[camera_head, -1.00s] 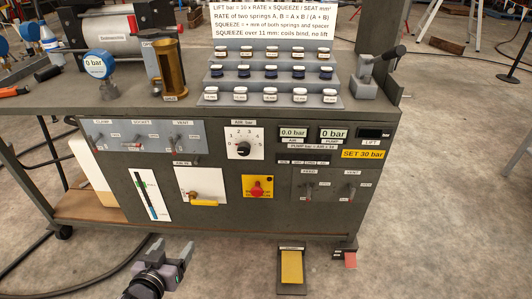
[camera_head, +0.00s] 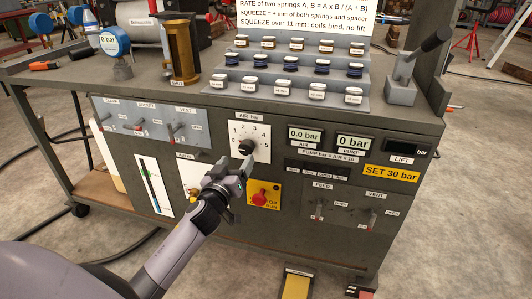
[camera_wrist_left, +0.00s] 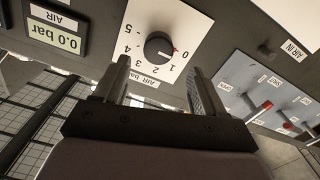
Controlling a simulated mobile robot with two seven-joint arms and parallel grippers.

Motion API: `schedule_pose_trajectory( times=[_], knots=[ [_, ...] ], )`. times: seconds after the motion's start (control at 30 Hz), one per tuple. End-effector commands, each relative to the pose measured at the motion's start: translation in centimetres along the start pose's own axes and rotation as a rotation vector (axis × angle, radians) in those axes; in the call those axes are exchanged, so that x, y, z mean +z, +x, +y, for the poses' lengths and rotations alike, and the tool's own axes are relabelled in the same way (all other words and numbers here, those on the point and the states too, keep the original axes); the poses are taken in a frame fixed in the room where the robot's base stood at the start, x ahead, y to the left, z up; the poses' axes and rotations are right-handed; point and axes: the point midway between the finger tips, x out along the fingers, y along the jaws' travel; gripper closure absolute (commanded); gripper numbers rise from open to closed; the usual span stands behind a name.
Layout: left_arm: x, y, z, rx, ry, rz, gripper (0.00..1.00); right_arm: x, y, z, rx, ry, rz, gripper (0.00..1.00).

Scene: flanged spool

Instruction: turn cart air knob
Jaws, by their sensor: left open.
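The air knob (camera_head: 246,147) is a round black dial on a white plate marked 0 to 5, on the cart's front panel. In the left wrist view the knob (camera_wrist_left: 159,47) has a red mark that points at about 0. The AIR display (camera_head: 305,134) reads 0.0 bar. My left gripper (camera_head: 237,172) is open, just below and in front of the knob. In the wrist view its two fingers (camera_wrist_left: 157,75) stand apart, with the knob beyond their tips and the gap between them empty. My right gripper is not in view.
A red button on a yellow plate (camera_head: 263,196) sits close below and right of the left gripper. Switches (camera_head: 152,122) line the panel's upper left. A white plate (camera_head: 193,177) with a lever is partly hidden by my gripper. Spring racks (camera_head: 296,72) stand on the cart top.

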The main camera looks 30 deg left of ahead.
Motion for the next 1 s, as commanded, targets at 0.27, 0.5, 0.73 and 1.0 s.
schedule_pose_trajectory(
  times=[0.27,0.5,0.73,1.0],
  knots=[
    [-0.3,1.7,-0.1,-0.001,-0.005,0.012,0.29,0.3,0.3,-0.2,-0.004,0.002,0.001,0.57],
    [-0.2,4.8,-0.1,0.0,-0.005,0.012,0.29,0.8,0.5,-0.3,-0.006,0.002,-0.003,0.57],
    [-0.2,6.8,-0.1,0.0,-0.006,0.011,0.29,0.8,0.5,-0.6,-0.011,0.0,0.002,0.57],
    [-0.3,7.5,-0.1,-0.001,-0.006,0.009,0.29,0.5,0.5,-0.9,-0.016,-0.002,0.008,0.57]
  ],
)
